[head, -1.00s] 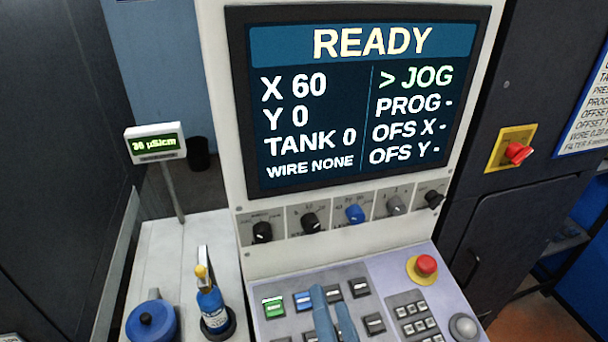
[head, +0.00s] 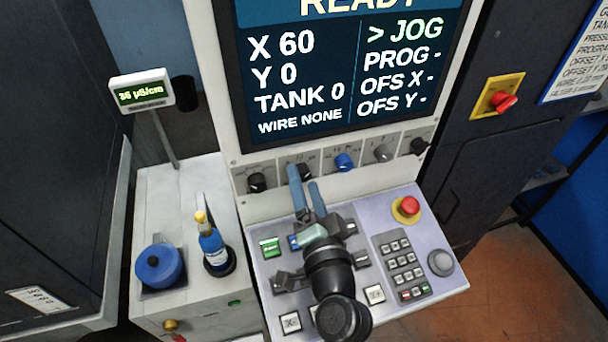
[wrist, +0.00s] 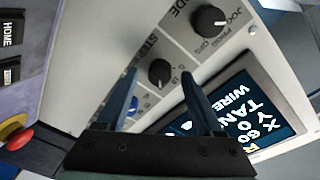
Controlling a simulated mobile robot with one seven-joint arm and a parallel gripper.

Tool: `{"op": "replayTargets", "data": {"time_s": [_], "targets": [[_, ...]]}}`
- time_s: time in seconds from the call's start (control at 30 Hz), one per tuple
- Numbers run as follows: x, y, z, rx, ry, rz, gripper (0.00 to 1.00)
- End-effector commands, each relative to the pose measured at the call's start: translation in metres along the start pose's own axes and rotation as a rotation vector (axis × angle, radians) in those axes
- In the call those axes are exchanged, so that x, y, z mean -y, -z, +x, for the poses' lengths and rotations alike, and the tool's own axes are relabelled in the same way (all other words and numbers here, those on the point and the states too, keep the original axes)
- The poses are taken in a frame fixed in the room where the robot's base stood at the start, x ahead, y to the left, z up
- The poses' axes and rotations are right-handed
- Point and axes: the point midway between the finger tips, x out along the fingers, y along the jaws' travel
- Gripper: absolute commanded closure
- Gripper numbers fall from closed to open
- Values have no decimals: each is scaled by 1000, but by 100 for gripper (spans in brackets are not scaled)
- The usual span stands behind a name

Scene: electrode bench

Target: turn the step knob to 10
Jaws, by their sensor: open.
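The step knob (wrist: 159,72) is a black knob on the grey strip under the screen, with a "STEP" label beside it in the wrist view. Its pointer setting is too small to read surely. In the head view the step knob (head: 306,171) is partly hidden behind my fingers. My gripper (head: 305,178) is open, its two blue fingers reaching up toward the knob. In the wrist view the fingers of my gripper (wrist: 158,76) appear on either side of the knob; I cannot tell whether they touch it.
The black mode knob (wrist: 208,18) and a blue knob (head: 344,162) flank the step knob. The screen (head: 340,75) reads JOG, X 60, Y 0. A red emergency button (head: 408,206) and keys lie on the panel below. A blue bottle (head: 213,248) stands left.

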Motion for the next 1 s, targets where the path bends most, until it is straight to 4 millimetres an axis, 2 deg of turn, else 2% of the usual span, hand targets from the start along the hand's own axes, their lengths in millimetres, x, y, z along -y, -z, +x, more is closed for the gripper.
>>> {"op": "replayTargets", "data": {"time_s": [0.13,0.43,0.8,1.0], "targets": [[1,0,9,0,1,1,31],[0,0,10,0,0,0,31],[0,0,9,1,0,0,98],[-1,0,9,0,-1,-2,100]]}}
